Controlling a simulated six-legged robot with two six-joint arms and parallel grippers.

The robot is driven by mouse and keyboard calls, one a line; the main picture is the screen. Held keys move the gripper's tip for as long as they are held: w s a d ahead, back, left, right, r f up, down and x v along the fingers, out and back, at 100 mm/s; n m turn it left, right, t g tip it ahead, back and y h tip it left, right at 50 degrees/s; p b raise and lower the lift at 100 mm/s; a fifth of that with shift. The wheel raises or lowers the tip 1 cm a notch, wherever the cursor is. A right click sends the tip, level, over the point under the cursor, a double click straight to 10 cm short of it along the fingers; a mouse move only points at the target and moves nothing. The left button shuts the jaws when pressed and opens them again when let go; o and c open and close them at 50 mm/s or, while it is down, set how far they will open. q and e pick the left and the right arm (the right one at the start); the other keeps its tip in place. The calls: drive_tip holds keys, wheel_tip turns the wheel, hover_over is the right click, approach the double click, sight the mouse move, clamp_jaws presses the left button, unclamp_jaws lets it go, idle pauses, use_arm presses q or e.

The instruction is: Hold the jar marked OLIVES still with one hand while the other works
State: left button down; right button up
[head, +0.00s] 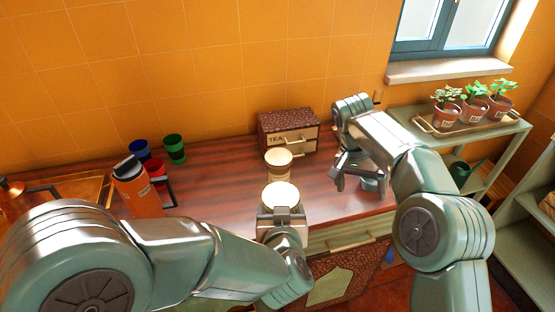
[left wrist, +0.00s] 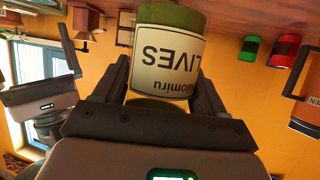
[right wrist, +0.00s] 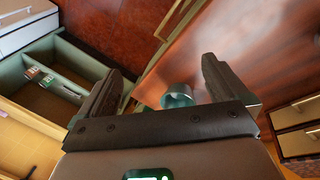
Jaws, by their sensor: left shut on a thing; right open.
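The jar marked OLIVES (left wrist: 170,65) shows upside down in the left wrist view, with a cream label and a green band; the label's first letter is out of sight. My left gripper (head: 281,213) is shut on it. In the head view the jar's pale top (head: 281,194) stands above the fingers, near the counter's front edge; its lower part is hidden. My right gripper (head: 354,170) is open and empty at the counter's right end.
Another pale-topped container (head: 278,158) stands just behind the jar. A speckled TEA box (head: 288,131) is against the wall. An orange flask (head: 137,190) and several coloured cups (head: 175,148) are at left. An open drawer (right wrist: 60,85) shows in the right wrist view. The counter middle (head: 220,185) is clear.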

drive_tip(key=s+a+r+n+y, duration=0.2)
drive_tip(key=a+r, duration=0.6)
drive_tip(key=a, duration=0.3)
wheel_tip(320, 180, up, 6)
drive_tip(key=n+y, duration=0.1)
drive_tip(key=n, duration=0.1)
hover_over(279, 194)
drive_tip(key=shift+d+r+t, duration=0.2)
drive_tip(key=shift+t, duration=0.2)
drive_tip(key=shift+a+f+n, duration=0.2)
drive_tip(key=shift+f+n, duration=0.1)
drive_tip(key=shift+f, duration=0.1)
drive_tip(key=shift+d+f, duration=0.1)
drive_tip(key=shift+f, duration=3.45)
